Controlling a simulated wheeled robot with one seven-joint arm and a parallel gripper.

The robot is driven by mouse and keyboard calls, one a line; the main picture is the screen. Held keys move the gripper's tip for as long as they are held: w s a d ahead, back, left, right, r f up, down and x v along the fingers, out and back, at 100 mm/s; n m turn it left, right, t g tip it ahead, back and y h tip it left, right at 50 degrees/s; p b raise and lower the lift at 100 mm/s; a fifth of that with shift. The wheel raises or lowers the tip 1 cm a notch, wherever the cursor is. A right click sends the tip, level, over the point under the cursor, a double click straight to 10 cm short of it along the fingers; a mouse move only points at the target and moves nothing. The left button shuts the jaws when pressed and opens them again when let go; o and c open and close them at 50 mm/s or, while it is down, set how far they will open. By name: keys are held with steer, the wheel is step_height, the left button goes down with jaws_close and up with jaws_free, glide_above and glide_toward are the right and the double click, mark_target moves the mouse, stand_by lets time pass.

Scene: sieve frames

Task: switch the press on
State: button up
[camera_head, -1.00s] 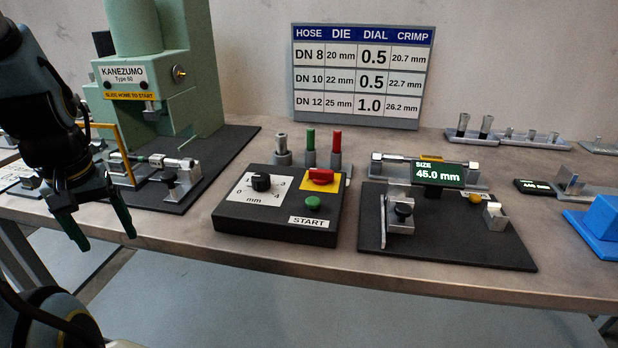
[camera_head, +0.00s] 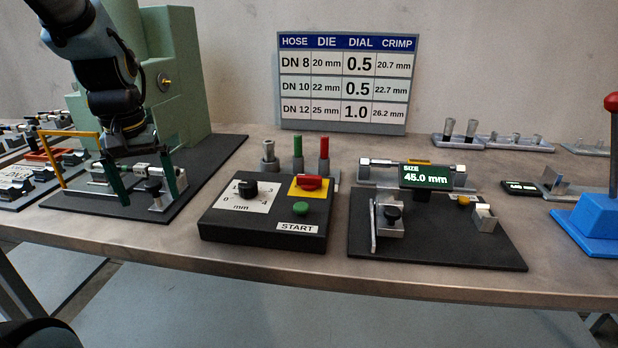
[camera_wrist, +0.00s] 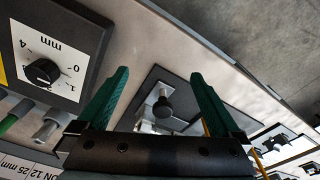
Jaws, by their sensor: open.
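The green press (camera_head: 180,85) stands at the back left, partly hidden by my arm. The black control box (camera_head: 262,240) sits right of it. It carries a black dial knob (camera_head: 247,190), a red switch handle (camera_head: 309,182) on a yellow plate, a green button (camera_head: 300,208) and a START label. The red handle lies crosswise in the picture. My gripper (camera_head: 142,188) is open and empty, fingers down over the fixture in front of the press, left of the box. In the wrist view my gripper (camera_wrist: 160,76) frames a black knob (camera_wrist: 163,106); the dial (camera_wrist: 42,72) shows at left, the red switch does not.
Upright pins, one green (camera_head: 298,152) and one red (camera_head: 324,153), stand behind the box. A measuring fixture (camera_head: 420,250) reading 45.0 mm lies to its right. A yellow bracket (camera_head: 75,135) stands left of my gripper. The bench's front strip is clear.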

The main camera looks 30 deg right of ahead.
steer(key=d+r+m, duration=0.1)
steer(key=d, duration=0.4)
steer(key=d+b, duration=0.1)
steer(key=d, duration=0.3)
steer(key=d+r+m, duration=0.1)
steer(key=d, duration=0.4)
steer(key=shift+w+d+r+m+g, duration=0.3)
steer(key=shift+w+d+r+g, duration=0.05)
steer(key=shift+w+g, duration=0.05)
steer(key=s+d+r+m+b, duration=0.1)
steer(key=s+d+r, duration=0.1)
steer(key=d, duration=0.3)
steer(key=s+d+r+m+b, duration=0.1)
steer(key=s+d, duration=0.1)
steer(key=d, duration=0.4)
glide_toward(309, 175)
steer(key=shift+m, duration=0.3)
step_height(309, 175, down, 9)
steer(key=shift+d+f+p, duration=0.1)
steer(key=shift+d+p, duration=0.05)
steer(key=shift+p, duration=0.45)
steer(key=shift+w, duration=0.1)
steer(key=c, duration=1.3)
